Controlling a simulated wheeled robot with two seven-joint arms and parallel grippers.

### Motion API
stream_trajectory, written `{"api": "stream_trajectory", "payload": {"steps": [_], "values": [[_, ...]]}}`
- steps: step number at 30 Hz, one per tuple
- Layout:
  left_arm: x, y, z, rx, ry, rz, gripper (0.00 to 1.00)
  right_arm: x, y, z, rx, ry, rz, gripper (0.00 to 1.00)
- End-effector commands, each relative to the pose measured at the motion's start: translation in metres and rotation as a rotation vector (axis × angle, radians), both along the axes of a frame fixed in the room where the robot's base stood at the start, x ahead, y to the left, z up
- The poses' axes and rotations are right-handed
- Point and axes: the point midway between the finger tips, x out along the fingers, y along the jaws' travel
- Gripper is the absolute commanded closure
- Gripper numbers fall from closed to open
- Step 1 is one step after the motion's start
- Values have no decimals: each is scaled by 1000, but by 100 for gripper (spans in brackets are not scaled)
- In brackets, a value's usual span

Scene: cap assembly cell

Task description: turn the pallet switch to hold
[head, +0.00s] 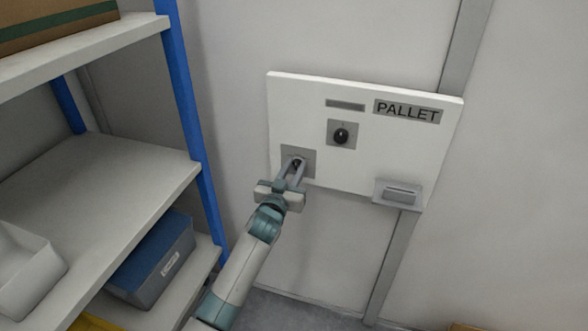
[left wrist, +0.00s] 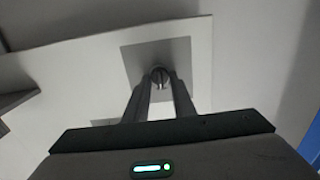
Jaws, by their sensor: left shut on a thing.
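The white panel (head: 362,171) marked PALLET (head: 407,111) is mounted on the wall. A black round knob (head: 341,136) sits on a grey plate at its upper middle. A second, lower-left switch (head: 296,163) on a grey plate (head: 308,155) is between the fingertips of my left gripper (head: 297,166). In the left wrist view, the fingers of my left gripper (left wrist: 159,82) are shut on this switch's dark round knob (left wrist: 159,72). The fingers partly hide the knob, and its setting cannot be read. My right gripper is not in view.
A grey bracket-like holder (head: 398,194) sticks out at the panel's lower right. A shelf rack with a blue post (head: 190,110) stands at left, holding a blue bin (head: 153,258) and a white bin (head: 25,268). The wall right of the panel is clear.

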Motion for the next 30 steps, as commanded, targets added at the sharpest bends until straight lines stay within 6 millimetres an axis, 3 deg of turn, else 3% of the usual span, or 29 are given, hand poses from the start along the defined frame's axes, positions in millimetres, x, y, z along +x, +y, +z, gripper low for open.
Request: {"api": "stream_trajectory", "payload": {"steps": [9,10,12,23,30], "values": [[0,0,-1,2,0,0,99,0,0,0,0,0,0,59],[0,0,-1,2,0,0,74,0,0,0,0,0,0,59],[0,0,-1,1,1,0,59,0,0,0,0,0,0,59],[-1,0,-1,1,1,0,59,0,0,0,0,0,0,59],[-12,5,-2,0,0,0,59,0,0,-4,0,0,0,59]]}}
